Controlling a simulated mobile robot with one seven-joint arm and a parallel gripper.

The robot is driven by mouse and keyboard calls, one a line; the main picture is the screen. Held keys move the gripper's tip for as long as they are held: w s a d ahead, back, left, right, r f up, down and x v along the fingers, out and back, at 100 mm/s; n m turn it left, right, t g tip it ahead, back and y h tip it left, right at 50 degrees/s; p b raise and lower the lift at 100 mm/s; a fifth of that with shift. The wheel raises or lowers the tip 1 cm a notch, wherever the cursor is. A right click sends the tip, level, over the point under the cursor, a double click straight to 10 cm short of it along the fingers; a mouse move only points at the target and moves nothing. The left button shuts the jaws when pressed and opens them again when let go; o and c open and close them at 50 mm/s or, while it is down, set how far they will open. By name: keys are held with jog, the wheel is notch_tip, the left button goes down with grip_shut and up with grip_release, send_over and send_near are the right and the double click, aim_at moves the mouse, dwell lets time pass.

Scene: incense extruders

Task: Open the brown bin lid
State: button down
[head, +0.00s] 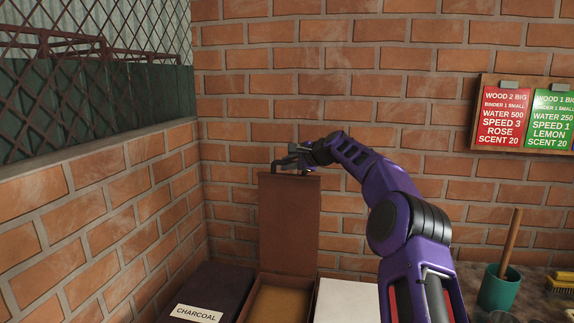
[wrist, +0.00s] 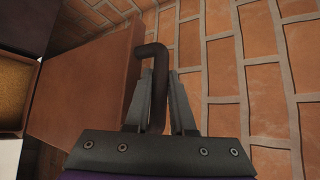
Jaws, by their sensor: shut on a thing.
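The brown bin lid (head: 289,222) stands raised, about upright, behind the brown bin (head: 313,300) in the head view. Tan powder (head: 279,304) shows inside the open bin. In the wrist view the lid (wrist: 85,95) is a broad brown panel left of my fingers. My gripper (head: 292,163) is at the lid's top edge. In the wrist view my gripper (wrist: 160,85) has its two fingers on either side of the dark bent handle (wrist: 157,95), shut on it. Part of the handle is hidden by the fingers.
A dark bin labelled CHARCOAL (head: 207,295) is left of the brown bin, its lid down. A white surface (head: 346,301) lies to the right. Brick walls (head: 250,110) rise close behind and at left. A green pot (head: 500,288) stands far right.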

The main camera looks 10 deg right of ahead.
jog(key=c, duration=0.8)
grip_release()
jog(key=shift+o, duration=0.2)
jog(key=shift+s+d, duration=0.1)
jog(key=shift+s+d+r, duration=0.1)
jog(key=shift+s+d, duration=0.05)
jog(key=shift+s, duration=0.05)
jog(key=b+v, duration=0.3)
jog(key=v, duration=1.3)
jog(key=shift+s+r+b, duration=0.3)
jog(key=shift+s+b, duration=0.05)
jog(key=shift+b, duration=0.05)
jog(key=shift+w+f, duration=0.1)
